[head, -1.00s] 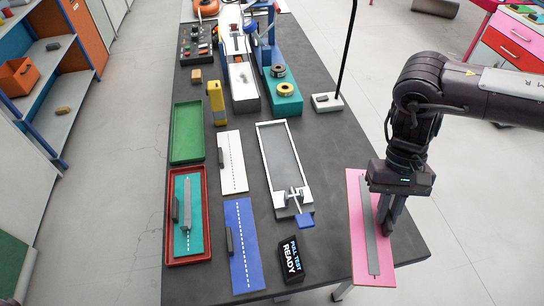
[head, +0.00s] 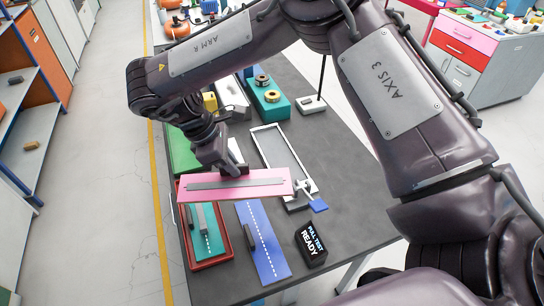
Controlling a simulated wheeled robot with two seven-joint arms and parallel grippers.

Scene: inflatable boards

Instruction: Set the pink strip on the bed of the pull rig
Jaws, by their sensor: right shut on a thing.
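The pink strip (head: 275,190), with a long grey bar along its middle, is held in my right gripper (head: 234,171). The fingers are shut at its far long edge. The strip lies crosswise in the picture, above the table's left part, and looks raised. The pull rig is a long white frame with a grey bed (head: 272,148). It has a clamp lever and a blue handle (head: 319,205) at its near end. The strip's right end covers part of the rig's near left side in the picture. The bed's far part shows bare. My left gripper is not in view.
A red tray (head: 227,245) with a teal board stands at the left, with a blue board (head: 262,248) beside it. A black "PULL TEST READY" block (head: 311,243) stands at the near right. A teal block with rolls (head: 269,101) stands beyond the rig. The table's right part is clear.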

